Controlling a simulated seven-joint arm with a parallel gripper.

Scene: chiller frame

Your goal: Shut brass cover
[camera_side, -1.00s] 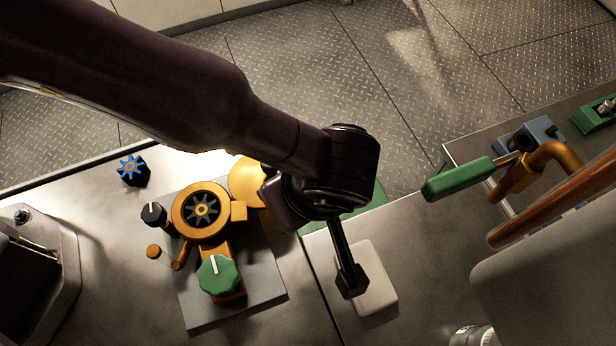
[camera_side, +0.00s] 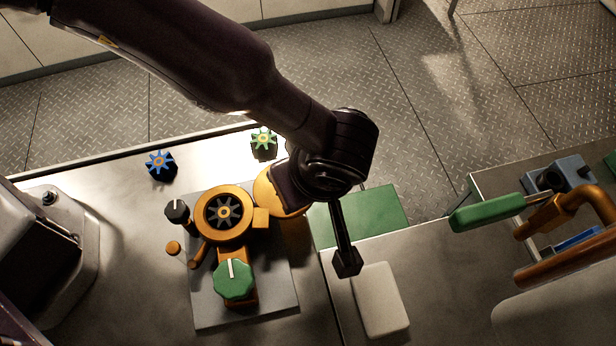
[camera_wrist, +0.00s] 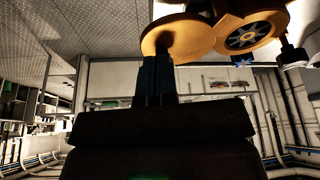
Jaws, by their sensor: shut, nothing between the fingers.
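The brass cover (camera_side: 266,192) is a round disc standing open to the right of the brass housing (camera_side: 241,231), with a dark impeller (camera_side: 223,211) exposed in the housing's round opening. In the wrist view the cover (camera_wrist: 188,34) sits beside the housing (camera_wrist: 277,19), and the impeller shows. My gripper (camera_wrist: 155,58) is shut and empty, its fingertips at the cover's lower edge. I cannot tell whether they touch it. In the side view my wrist hides the fingertips and part of the cover.
A green knob (camera_side: 233,280) and a black knob (camera_side: 177,211) are by the housing on a grey plate (camera_side: 210,314). Blue (camera_side: 160,163) and green-yellow (camera_side: 264,141) gear-topped pieces stand behind. A green mat (camera_side: 375,213), pale block (camera_side: 381,301) and green-handled valve (camera_side: 487,212) lie right.

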